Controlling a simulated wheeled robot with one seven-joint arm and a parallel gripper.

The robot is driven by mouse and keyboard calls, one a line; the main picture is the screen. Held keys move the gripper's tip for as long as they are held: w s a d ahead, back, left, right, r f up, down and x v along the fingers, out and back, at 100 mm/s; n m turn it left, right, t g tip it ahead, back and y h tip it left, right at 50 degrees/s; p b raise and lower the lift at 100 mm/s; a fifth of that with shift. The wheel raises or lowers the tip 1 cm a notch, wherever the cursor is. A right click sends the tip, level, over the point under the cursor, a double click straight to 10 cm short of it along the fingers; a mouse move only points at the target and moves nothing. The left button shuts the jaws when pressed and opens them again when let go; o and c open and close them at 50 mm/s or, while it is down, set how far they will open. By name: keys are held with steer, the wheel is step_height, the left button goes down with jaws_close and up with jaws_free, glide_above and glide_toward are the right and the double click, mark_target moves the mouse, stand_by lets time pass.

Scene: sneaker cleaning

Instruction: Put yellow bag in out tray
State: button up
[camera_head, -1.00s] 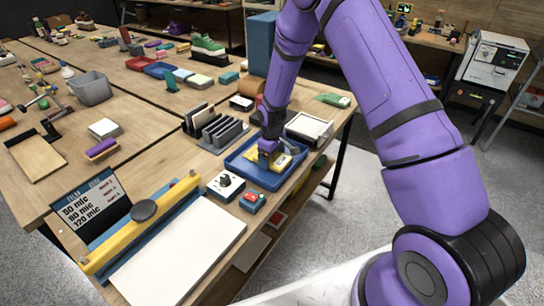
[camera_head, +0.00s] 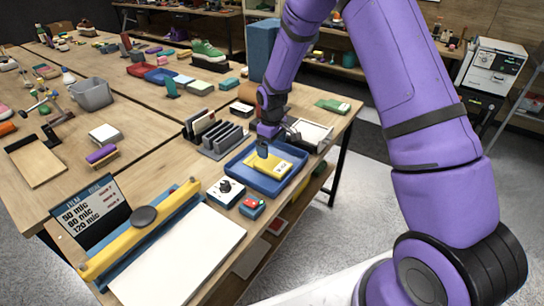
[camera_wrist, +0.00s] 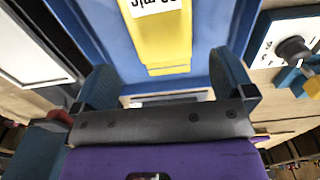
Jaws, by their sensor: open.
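The yellow bag (camera_head: 276,166) with a white label lies flat inside a blue tray (camera_head: 262,187) on the workbench. In the wrist view the bag (camera_wrist: 163,40) shows at the top, against the blue tray floor (camera_wrist: 205,30). My gripper (camera_head: 262,150) is above the tray, over the bag's left part. In the wrist view my gripper (camera_wrist: 164,75) has its two fingers wide apart, with nothing held between them. The bag's lower end points toward the gap between the fingers.
A white box with a black knob (camera_head: 226,191) and a small teal box with a red button (camera_head: 252,207) stand in front of the tray. A grey slotted rack (camera_head: 218,140) is to its left, and a white-topped tray (camera_head: 312,133) is behind right.

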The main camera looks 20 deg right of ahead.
steer(key=shift+r, duration=2.1)
steer(key=s+d+r+m+t, duration=0.1)
steer(key=s+d+r+m, duration=0.1)
steer(key=s+r, duration=0.75)
steer(key=s+d+r+m+t, duration=0.15)
steer(key=s+r, duration=0.25)
steer(key=r, duration=1.1)
steer(key=s+d+r+m+t, duration=0.1)
steer(key=s+r+m, duration=0.1)
steer(key=s, duration=0.9)
steer(key=s+d+r+m+t, duration=0.1)
steer(key=s+r, duration=0.4)
steer(key=s, duration=0.6)
steer(key=shift+s+d+r+m+t, duration=0.15)
steer(key=shift+s+r+m+t, duration=0.15)
steer(key=shift+s+m+t, duration=0.1)
